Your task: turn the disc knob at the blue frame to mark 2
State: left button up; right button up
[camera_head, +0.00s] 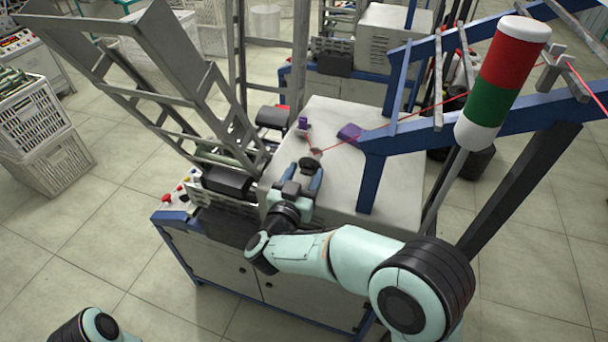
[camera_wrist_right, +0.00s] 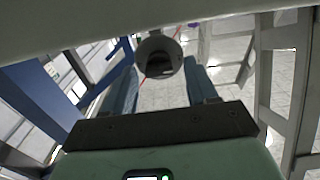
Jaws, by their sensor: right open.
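The blue frame (camera_head: 372,180) stands at the right side of the machine's pale top, with long beams rising to the right. It shows at the left of the right wrist view (camera_wrist_right: 32,90). My right gripper (camera_head: 311,168) is open above the pale top, left of the frame's post. In the right wrist view, a round grey knob with a dark face (camera_wrist_right: 158,57) shows between the two fingers; I take it for the disc knob. I cannot tell whether the fingers touch it. In the head view the gripper hides most of that spot. My left gripper is out of view.
A red, green and white signal lamp (camera_head: 502,82) rises right of the frame. Red thread (camera_head: 345,141) runs over the pale top (camera_head: 335,200). A grey metal rack (camera_head: 150,90) stands left of the gripper.

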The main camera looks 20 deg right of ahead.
jog(key=c, duration=1.1)
jog(key=shift+o, duration=0.2)
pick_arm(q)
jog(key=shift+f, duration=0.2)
pick_arm(e)
jog(key=shift+f+m+b, duration=0.15)
jog(key=shift+m+b, duration=0.75)
jog(key=shift+b, duration=0.05)
jog(key=shift+m+b, duration=0.4)
jog(key=m+b, duration=0.4)
jog(key=shift+d+f, duration=0.1)
jog(key=shift+d, duration=0.05)
jog(key=m+b, duration=0.2)
jog(key=m, duration=0.1)
jog(key=shift+s, duration=0.1)
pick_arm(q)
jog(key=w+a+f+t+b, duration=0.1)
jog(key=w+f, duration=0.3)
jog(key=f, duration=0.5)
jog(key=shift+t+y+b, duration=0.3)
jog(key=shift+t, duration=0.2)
pick_arm(e)
jog(key=shift+m, duration=1.2)
